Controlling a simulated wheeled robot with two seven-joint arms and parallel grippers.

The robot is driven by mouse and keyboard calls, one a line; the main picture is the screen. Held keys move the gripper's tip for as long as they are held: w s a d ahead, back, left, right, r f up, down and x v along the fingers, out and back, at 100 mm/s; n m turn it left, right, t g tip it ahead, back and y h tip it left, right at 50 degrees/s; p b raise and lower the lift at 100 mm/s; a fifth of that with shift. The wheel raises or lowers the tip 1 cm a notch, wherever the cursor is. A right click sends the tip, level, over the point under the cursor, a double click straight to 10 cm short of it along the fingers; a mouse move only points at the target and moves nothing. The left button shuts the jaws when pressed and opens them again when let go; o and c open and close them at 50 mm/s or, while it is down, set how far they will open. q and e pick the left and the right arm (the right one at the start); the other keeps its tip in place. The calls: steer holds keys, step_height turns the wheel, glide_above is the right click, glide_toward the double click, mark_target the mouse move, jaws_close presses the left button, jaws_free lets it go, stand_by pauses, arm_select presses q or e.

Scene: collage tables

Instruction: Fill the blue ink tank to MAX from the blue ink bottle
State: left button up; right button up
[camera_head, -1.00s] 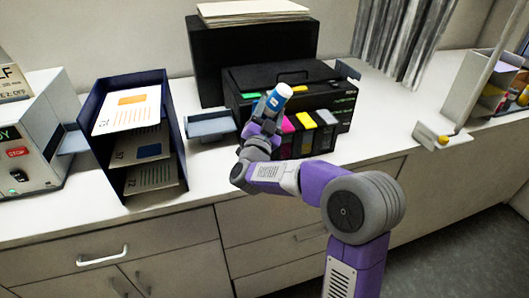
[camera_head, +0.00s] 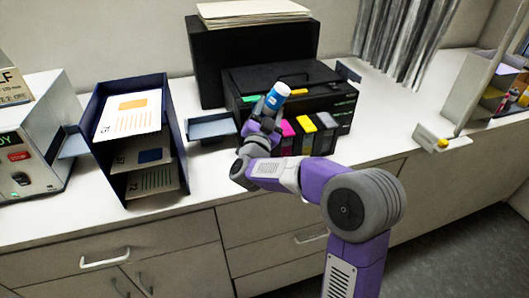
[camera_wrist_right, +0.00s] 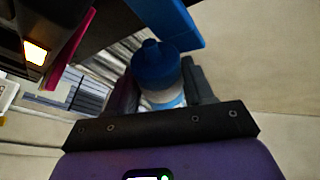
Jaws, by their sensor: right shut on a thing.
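My right gripper (camera_head: 268,116) is shut on the blue ink bottle (camera_head: 275,97) in front of the black printer (camera_head: 310,88). The bottle is tilted, its pale end up and to the right, its blue part lower. In the right wrist view the bottle (camera_wrist_right: 165,98) sits between the fingers, with its blue end (camera_wrist_right: 158,63) showing beneath a blue flap-like part (camera_wrist_right: 168,22). My left gripper is out of view.
A dark blue document rack (camera_head: 172,115) stands left of the printer, with a grey-blue tray (camera_head: 211,127) between them. A grey machine (camera_head: 35,130) is at far left. Free counter (camera_head: 385,125) lies right of the printer, before a yellow-tipped white holder (camera_head: 440,140).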

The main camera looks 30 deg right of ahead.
mark_target(269, 96)
steer(key=shift+d+r+p, duration=0.15)
steer(key=shift+r+p, duration=0.25)
steer(key=shift+r, duration=0.3)
steer(key=shift+r+p, duration=0.95)
steer(key=shift+r, duration=0.95)
steer(key=shift+f, duration=0.1)
